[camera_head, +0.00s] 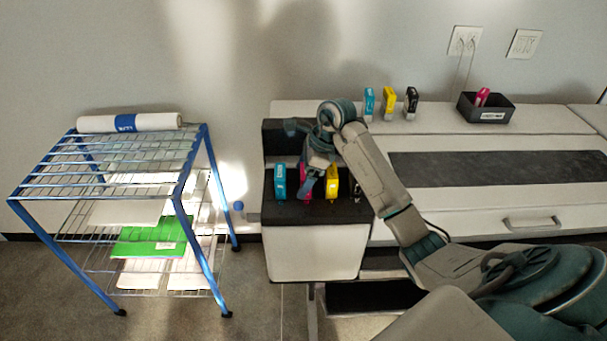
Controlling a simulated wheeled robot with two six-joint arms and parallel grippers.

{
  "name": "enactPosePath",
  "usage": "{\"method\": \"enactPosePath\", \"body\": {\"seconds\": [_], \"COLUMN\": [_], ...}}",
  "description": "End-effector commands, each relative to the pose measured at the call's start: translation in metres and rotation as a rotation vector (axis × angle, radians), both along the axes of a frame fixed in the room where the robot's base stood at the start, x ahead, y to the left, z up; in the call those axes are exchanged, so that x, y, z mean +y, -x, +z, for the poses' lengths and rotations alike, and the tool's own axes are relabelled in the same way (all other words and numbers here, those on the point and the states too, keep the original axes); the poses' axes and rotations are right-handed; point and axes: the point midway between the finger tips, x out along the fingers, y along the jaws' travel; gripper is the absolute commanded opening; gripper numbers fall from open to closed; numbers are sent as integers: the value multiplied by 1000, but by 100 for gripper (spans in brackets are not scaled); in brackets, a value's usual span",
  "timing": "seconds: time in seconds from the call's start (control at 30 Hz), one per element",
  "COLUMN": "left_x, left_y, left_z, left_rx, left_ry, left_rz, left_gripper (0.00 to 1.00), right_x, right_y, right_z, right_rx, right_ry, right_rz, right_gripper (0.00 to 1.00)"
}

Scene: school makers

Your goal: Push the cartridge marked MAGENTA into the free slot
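A printer-like machine with a black cartridge carriage (300,214) stands left of centre. A cyan cartridge (280,181), a yellow cartridge (332,181) and a partly hidden black cartridge stand upright in it. A magenta cartridge (302,172) shows as a narrow strip between the cyan and yellow ones, mostly hidden by my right gripper. How deep it sits cannot be told, and no marking on it is readable. My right gripper (309,188) points down at the magenta cartridge, at or touching it; its finger opening is unclear. My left gripper is not in view.
Cyan (369,102), yellow (388,102) and black (411,101) cartridges stand on the machine's rear top. A black bin (486,115) there holds a magenta item (482,97). A blue wire trolley (190,180) with paper stands at left. My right arm crosses the machine's front.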

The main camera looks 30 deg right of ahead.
Motion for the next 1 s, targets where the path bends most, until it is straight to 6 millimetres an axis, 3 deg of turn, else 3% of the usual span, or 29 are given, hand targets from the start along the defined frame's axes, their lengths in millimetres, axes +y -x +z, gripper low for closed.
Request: {"method": "enactPosePath", "body": {"seconds": [0.37, 0.63, 0.7, 0.8, 1.0], "left_x": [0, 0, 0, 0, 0], "left_y": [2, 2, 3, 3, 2], "left_z": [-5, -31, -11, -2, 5], "left_rx": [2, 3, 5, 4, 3], "left_ry": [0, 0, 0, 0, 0], "left_rz": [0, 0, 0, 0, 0], "left_gripper": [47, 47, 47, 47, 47], "right_x": [-3, -20, -24, -30, -35], "right_y": [1, 11, 14, 18, 21], "right_z": [5, 49, 72, 86, 100], "right_rx": [-2, -7, -1, -1, 0], "right_ry": [1, 4, 3, 3, 0], "right_rz": [-1, -1, -1, -1, -1], "right_gripper": [89, 89, 89, 89, 89]}}
